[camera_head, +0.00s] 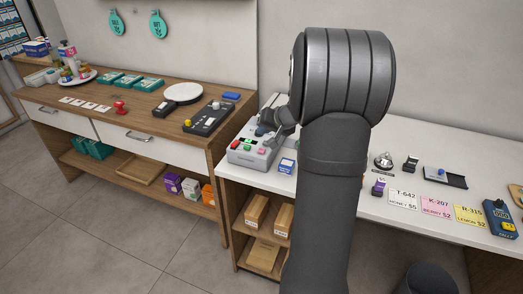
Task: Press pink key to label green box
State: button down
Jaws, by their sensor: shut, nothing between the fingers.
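A light grey keyed device (246,157) stands at the left end of the white counter. Small coloured keys show on its top, among them a green one and a reddish-pink one (248,147); they are too small to tell their colours surely. My gripper (270,131) is over the device's back right part, shut and empty, with its fingertips partly hard to make out. I cannot tell whether it touches a key. My arm hides the middle of the counter. No green box shows beside the device; teal-green boxes (148,84) lie on the wooden counter at left.
A small blue box (287,165) stands right of the device. A bell (383,160), price cards (402,198) and a blue-yellow handheld unit (500,218) are on the right. A black tray device (208,118) and a round white plate (184,93) are on the wooden counter.

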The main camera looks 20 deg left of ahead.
aim_at(264, 151)
jog(key=shift+f, duration=2.45)
jog(key=shift+f, duration=0.1)
jog(key=shift+f, duration=0.3)
